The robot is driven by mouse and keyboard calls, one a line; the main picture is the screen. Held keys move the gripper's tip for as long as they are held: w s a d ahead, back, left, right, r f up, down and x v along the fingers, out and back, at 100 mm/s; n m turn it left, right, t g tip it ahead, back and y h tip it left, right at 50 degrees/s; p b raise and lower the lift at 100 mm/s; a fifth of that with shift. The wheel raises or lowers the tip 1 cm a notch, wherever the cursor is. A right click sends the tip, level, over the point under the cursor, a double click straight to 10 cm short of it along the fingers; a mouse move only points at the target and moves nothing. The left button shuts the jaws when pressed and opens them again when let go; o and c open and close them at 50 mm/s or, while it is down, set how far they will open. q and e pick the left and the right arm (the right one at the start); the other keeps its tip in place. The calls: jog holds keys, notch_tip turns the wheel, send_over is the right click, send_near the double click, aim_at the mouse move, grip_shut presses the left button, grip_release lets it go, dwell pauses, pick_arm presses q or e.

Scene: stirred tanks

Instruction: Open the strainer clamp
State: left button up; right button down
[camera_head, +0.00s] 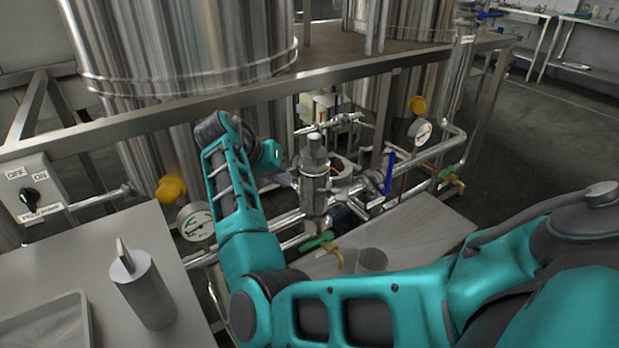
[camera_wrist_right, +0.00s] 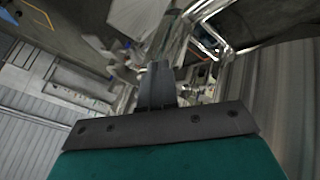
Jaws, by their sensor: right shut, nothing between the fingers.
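The strainer (camera_head: 314,185) is an upright steel body with a capped top, in the pipework at the middle of the head view. Its clamp is too small to make out clearly. My right arm reaches in from the right and bends up to the strainer's left side. My right gripper (camera_head: 287,178) is close beside the strainer's upper part; I cannot tell whether it touches. In the right wrist view its dark fingers (camera_wrist_right: 157,84) are shut together with nothing between them. My left gripper is not in view.
Pipes with pressure gauges (camera_head: 420,131) and a blue valve handle (camera_head: 388,173) lie right of the strainer. A green-handled valve (camera_head: 316,241) sits below it. A steel frame rail (camera_head: 240,98) crosses behind. A table with a steel cylinder (camera_head: 145,290) and tray (camera_head: 45,325) stands at left.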

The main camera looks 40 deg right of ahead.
jog(key=a+r+m+g, duration=0.1)
jog(key=a+r+g, duration=0.1)
jog(key=a+r, duration=0.15)
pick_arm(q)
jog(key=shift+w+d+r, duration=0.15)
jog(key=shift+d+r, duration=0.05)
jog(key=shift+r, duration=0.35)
pick_arm(e)
jog(key=shift+m+y, duration=0.3)
jog(key=s+d+f, duration=0.1)
jog(key=d+f, duration=0.1)
jog(key=d, duration=0.1)
jog(key=s+d+f, duration=0.1)
jog(key=d+f, duration=0.1)
jog(key=d, duration=0.1)
jog(key=s+d+f, duration=0.2)
jog(key=d+f, duration=0.1)
jog(key=shift+s, duration=0.1)
jog(key=shift+t, duration=0.3)
